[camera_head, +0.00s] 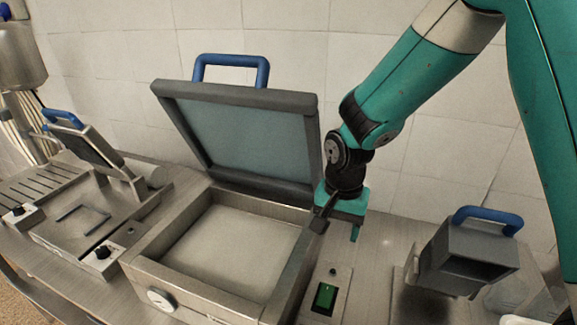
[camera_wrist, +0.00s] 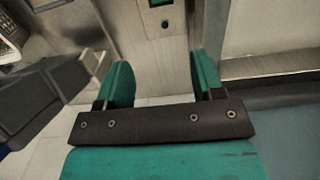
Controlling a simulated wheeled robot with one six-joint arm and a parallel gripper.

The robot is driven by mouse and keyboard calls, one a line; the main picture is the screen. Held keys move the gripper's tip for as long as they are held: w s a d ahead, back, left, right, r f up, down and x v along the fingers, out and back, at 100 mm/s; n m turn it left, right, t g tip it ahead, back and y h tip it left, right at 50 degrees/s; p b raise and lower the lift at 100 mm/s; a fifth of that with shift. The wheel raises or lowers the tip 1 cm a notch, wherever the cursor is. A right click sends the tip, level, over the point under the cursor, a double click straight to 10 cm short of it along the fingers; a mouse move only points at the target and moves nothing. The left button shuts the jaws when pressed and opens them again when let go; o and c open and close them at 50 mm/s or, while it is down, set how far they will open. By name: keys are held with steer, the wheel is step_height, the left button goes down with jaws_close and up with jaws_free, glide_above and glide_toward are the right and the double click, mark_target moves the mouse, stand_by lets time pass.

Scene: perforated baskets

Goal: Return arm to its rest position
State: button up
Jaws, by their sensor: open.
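My teal arm comes down from the upper right in the head view. My gripper (camera_head: 338,222) hangs just right of a large metal press with its lid raised, above the counter strip beside it. In the wrist view my gripper (camera_wrist: 160,80) shows two teal fingers spread well apart, with nothing between them. No object is held. Whether the fingers touch the press edge cannot be told.
The open press has a grey lid (camera_head: 245,135) with a blue handle (camera_head: 232,62) and a shallow basin (camera_head: 230,248). A green switch (camera_head: 325,297) lies below my gripper. A dark device (camera_head: 468,255) with a blue handle stands right. A smaller open press (camera_head: 85,150) stands left.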

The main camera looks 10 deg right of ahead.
steer(key=s+a+r+n+y+b, duration=0.2)
steer(key=s+r+n+b, duration=0.1)
steer(key=s+n+b, duration=0.2)
steer(key=s+a+r+n+y+b, duration=0.2)
steer(key=s+n, duration=0.6)
steer(key=s, duration=0.6)
steer(key=a+r+b, duration=0.1)
steer(key=b, duration=0.1)
steer(key=shift+a+n+b, duration=0.2)
steer(key=shift+n+b, duration=0.15)
steer(key=shift+n, duration=0.05)
steer(key=shift+s, duration=0.1)
